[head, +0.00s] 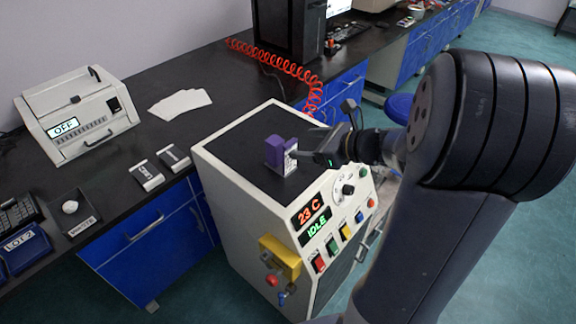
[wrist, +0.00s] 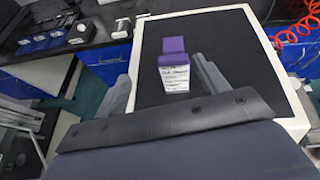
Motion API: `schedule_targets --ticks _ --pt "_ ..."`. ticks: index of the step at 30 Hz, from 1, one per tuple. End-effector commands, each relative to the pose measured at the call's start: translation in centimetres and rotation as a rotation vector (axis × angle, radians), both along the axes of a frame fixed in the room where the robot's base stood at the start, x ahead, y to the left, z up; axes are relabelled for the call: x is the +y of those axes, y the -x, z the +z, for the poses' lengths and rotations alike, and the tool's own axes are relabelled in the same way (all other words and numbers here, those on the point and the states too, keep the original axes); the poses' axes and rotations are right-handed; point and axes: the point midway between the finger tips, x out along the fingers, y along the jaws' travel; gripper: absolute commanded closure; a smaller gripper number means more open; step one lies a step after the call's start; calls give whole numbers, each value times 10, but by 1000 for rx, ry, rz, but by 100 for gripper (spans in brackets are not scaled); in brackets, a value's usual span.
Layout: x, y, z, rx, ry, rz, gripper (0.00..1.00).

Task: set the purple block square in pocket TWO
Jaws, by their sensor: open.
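The purple block (head: 275,151) stands on the dark top of the cream machine, with a white printed label on its side. In the wrist view the purple block (wrist: 173,50) stands ahead, in line with the gap between my fingers, its label facing me. My gripper (head: 305,156) is open beside the block's labelled side in the head view. In the wrist view the fingers of my gripper (wrist: 164,72) are spread to the left and right, apart from the block. I cannot make out a pocket marked TWO.
The machine (head: 232,222) has a front panel reading 23 C and IDLE. On the black bench stand two small labelled grey holders (head: 147,176), a dark tray (head: 83,206) with a white lump, a blue LOT 2 tray (head: 26,247) and a cream device reading OFF (head: 85,112).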

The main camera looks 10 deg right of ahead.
Motion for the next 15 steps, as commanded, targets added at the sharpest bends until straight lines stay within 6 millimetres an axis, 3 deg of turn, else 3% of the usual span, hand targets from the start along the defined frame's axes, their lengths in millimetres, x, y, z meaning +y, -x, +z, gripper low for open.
schedule_targets --ticks 6,15 --pt "-15 4 -6 19 -88 -147 31" --pt "6 -27 -22 22 -95 -152 31"
